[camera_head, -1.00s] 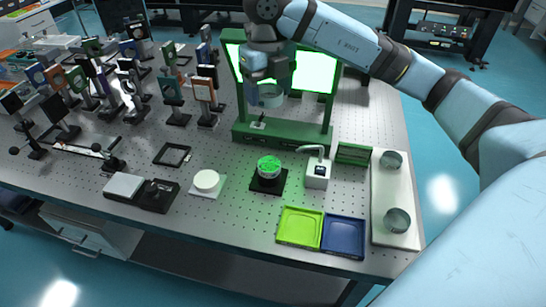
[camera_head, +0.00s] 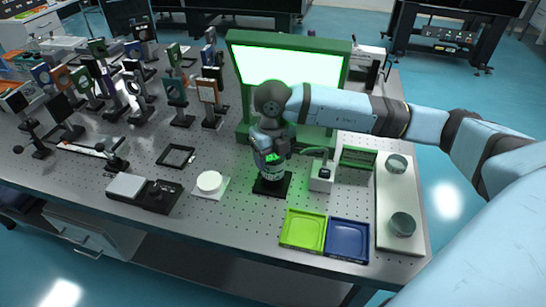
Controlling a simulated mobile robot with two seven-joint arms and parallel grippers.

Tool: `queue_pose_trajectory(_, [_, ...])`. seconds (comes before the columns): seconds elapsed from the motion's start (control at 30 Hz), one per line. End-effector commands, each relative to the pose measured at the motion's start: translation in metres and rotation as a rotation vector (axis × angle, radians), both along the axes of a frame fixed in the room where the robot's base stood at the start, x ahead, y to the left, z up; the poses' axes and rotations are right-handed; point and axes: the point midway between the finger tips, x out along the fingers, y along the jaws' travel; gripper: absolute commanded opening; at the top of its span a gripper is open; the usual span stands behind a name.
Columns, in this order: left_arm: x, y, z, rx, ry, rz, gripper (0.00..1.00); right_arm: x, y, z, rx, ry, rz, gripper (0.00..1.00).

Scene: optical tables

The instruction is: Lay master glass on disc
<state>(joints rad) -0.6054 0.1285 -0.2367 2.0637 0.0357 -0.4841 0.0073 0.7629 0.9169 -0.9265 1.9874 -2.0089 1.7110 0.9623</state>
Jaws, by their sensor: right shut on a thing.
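My right gripper (camera_head: 268,160) points down over the black square base (camera_head: 272,188) in front of the green-framed light panel. It is shut on the master glass, a clear round piece that its fingers and wrist mostly hide. A disc with a green glow (camera_head: 271,174) sits on the black base, directly below the gripper. The glass is at or just above the disc; I cannot tell whether they touch. My left gripper is not in view.
A lamp-like white fixture (camera_head: 321,177) stands close to the right of the base. A white disc on a pad (camera_head: 209,182) lies to the left. Lime (camera_head: 303,231) and blue (camera_head: 347,241) trays lie in front. A white board (camera_head: 399,220) holds two glass pieces. Several optics mounts crowd the left.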

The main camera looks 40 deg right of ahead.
Motion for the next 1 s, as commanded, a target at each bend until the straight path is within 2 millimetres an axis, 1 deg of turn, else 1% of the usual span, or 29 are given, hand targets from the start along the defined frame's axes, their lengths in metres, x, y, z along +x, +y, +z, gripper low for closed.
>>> queue_pose_trajectory(0.07, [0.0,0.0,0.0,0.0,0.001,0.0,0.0,0.0,0.0,-0.005,0.0,-0.001,0.0,0.36])
queue_pose_trajectory(0.27, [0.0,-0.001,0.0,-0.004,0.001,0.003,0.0,0.0,0.0,-0.005,0.0,-0.002,0.0,0.36])
queue_pose_trajectory(0.4, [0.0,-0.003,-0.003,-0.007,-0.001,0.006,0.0,0.0,0.0,-0.01,0.0,-0.001,0.0,0.36])
queue_pose_trajectory(0.43, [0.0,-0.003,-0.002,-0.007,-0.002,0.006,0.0,0.0,0.0,-0.009,0.0,-0.001,0.0,0.69])
queue_pose_trajectory(0.47, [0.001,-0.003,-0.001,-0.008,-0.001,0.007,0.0,0.0,0.0,-0.008,0.0,-0.001,0.0,0.76])
queue_pose_trajectory(0.5, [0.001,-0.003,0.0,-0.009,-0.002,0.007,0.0,0.0,0.0,-0.008,0.0,-0.001,0.0,0.85])
queue_pose_trajectory(0.53, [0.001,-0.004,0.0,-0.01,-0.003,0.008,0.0,0.0,0.0,-0.008,0.0,-0.001,0.0,0.9])
queue_pose_trajectory(0.83, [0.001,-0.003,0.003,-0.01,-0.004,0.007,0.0,0.0,0.0,-0.006,0.0,-0.001,0.0,0.9])
queue_pose_trajectory(0.93, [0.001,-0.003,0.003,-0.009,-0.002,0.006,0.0,0.001,0.0,0.002,0.001,-0.003,0.0,0.9])
queue_pose_trajectory(1.0, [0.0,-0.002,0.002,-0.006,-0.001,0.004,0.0,0.001,0.0,0.013,0.002,-0.004,0.0,0.9])
